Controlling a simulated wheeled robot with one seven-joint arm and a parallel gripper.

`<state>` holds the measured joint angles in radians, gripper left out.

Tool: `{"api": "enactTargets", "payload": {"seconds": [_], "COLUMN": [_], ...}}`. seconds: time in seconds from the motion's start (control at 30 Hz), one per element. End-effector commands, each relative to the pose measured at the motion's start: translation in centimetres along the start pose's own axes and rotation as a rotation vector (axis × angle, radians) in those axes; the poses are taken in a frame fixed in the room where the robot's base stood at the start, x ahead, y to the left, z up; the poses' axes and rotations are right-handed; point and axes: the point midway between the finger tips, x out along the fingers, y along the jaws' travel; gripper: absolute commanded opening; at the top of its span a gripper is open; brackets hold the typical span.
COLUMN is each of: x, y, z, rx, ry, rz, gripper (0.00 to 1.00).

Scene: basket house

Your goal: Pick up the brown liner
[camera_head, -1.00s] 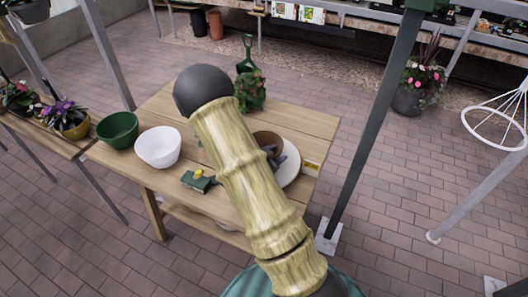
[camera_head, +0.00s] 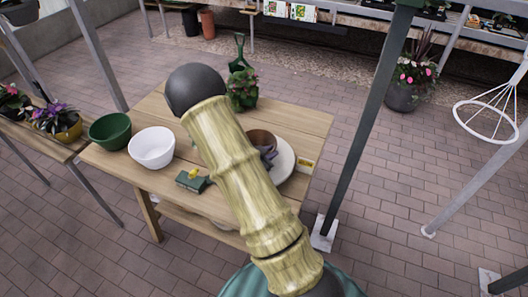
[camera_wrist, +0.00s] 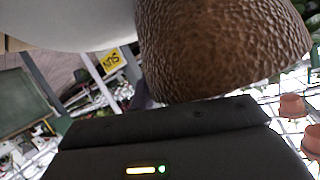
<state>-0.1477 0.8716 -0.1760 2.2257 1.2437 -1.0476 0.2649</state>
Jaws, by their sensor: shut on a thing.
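The brown liner (camera_head: 262,138) is a round, bowl-like piece at the right part of the wooden table, beside a white plate (camera_head: 287,161). My arm partly covers it in the head view. In the wrist view the liner (camera_wrist: 215,48) is large and close, with a dimpled brown surface, just beyond my gripper's dark body. My gripper (camera_head: 268,155) is shut on the liner at its near side; the fingers are mostly hidden. I cannot tell whether the liner is clear of the surface below.
The wooden table (camera_head: 302,118) also holds a green bowl (camera_head: 109,131), a white bowl (camera_head: 152,147), a small green box with a yellow item (camera_head: 193,180) and a leafy plant (camera_head: 243,90). A dark green post (camera_head: 370,118) stands right of the table.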

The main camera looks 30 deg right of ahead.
Motion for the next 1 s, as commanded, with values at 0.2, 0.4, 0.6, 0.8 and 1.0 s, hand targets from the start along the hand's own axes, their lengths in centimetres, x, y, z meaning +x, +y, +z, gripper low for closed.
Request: {"api": "enactTargets", "payload": {"seconds": [0.2,0.4,0.6,0.8,1.0], "x": [-0.6,-1.9,-3.1,-3.7,-3.7], "y": [-0.5,-1.3,-2.1,-2.5,-2.5], "z": [-1.5,-4.4,-7.4,-8.8,-8.9], "rx": [0.004,0.005,0.005,0.002,0.0], "ry": [0.001,0.0,0.0,0.0,0.0], "rz": [-0.002,-0.003,-0.002,0.0,0.0], "gripper": [0.0,0.0,0.0,0.0,0.0]}}
